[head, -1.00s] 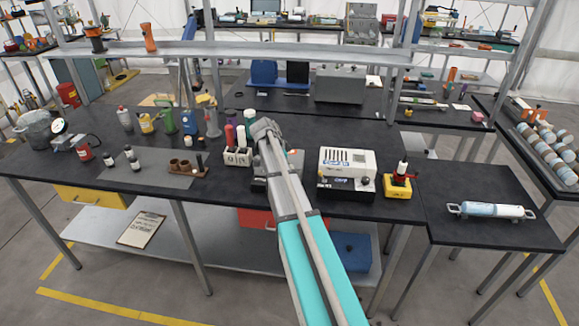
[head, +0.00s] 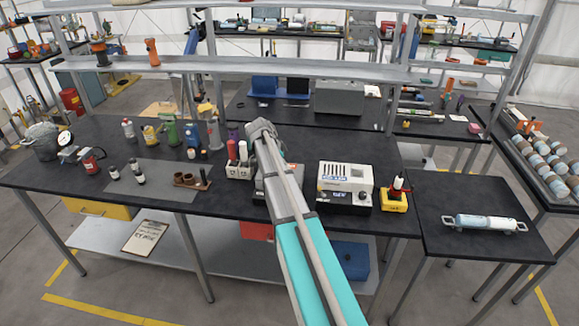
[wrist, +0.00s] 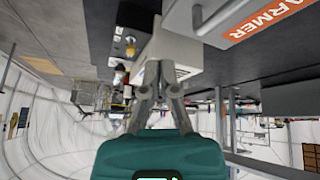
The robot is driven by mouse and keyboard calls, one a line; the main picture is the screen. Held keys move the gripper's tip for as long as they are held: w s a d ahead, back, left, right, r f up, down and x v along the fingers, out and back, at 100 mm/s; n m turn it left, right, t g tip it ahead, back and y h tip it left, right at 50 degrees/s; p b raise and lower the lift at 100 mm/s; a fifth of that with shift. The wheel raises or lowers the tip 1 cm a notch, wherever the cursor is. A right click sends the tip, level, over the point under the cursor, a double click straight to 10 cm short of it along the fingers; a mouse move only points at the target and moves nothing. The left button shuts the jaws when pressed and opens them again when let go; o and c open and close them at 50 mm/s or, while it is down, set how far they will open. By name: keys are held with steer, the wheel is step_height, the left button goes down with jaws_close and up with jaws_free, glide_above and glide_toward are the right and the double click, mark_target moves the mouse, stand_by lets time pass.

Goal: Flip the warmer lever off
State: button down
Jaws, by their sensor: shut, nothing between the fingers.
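The warmer (wrist: 221,20) is a grey metal box with an orange label (wrist: 272,19), upside down in the wrist view at the top right. A pale rod-like part (wrist: 197,17) on it may be the lever; its position is unclear. In the head view the grey warmer (head: 306,178) is mostly hidden behind my arm, between a white bottle rack and a white device. My gripper (wrist: 160,66) is shut and empty. In the wrist view its fingertips appear below and left of the warmer, with no contact visible.
The white device (head: 345,187) with a grille stands right of the warmer, and a yellow-based item (head: 394,201) beyond it. The white bottle rack (head: 240,171) is close on the left. A metal shelf (head: 235,66) spans above the bench. The black side table (head: 470,250) has free room.

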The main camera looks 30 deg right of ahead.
steer(key=shift+p+v, duration=0.75)
steer(key=shift+v, duration=0.5)
steer(key=shift+w+a+f, duration=0.1)
steer(key=shift+a, duration=0.1)
steer(key=s+a+f+n+t+y+b, duration=0.1)
steer(key=s+a+f+n+y, duration=0.1)
steer(key=s+a+n, duration=0.8)
steer(key=s+a+f+n+t+y+b, duration=0.1)
steer(key=s+a+f+n+y, duration=0.2)
steer(key=s+a+n, duration=0.7)
steer(key=s+a, duration=0.4)
steer(key=a, duration=0.1)
steer(key=shift+a+b, duration=0.35)
steer(key=shift+b, duration=0.05)
steer(key=shift+s, duration=0.1)
